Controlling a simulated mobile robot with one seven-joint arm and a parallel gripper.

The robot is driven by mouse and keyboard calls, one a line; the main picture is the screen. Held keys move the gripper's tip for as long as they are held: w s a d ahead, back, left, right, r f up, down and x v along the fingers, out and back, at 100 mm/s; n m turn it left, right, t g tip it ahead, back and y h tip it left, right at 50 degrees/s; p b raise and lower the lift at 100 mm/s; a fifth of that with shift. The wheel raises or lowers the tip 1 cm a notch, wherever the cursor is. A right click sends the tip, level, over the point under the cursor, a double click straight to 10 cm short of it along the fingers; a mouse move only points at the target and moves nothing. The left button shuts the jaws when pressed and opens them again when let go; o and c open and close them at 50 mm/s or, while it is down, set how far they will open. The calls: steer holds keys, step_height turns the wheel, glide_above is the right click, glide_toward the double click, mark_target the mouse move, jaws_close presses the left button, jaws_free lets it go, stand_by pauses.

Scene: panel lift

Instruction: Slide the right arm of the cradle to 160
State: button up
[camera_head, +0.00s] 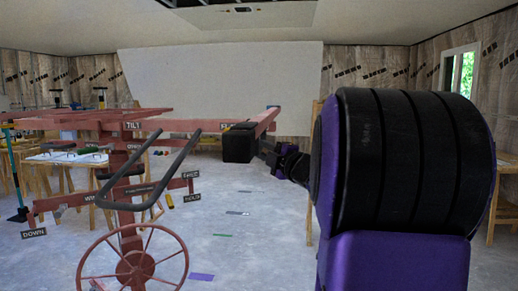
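The panel lift is a red steel frame with a mast (128,165) and a spoked handwheel (132,262) at the left. Its cradle spreads across the top, and the right arm of the cradle (262,122) is a red beam running away to the right. Any scale or number on the arm is too small to read. My arm reaches in from the right, and my gripper (263,149) is small and dark beside the block. Its fingers and any contact are unclear.
My purple and black arm link hides much of the right side. A dark bent handle (151,187) stands out from the mast. A large white panel (220,85) is behind the lift. A worktable (68,159) stands left. The floor (265,235) between is mostly clear.

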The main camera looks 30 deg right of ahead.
jaws_close()
stand_by(1.0)
steer(key=s+d, duration=1.3)
steer(key=d, duration=0.2)
steer(key=shift+d, duration=0.15)
steer(key=o, duration=0.6)
jaws_free()
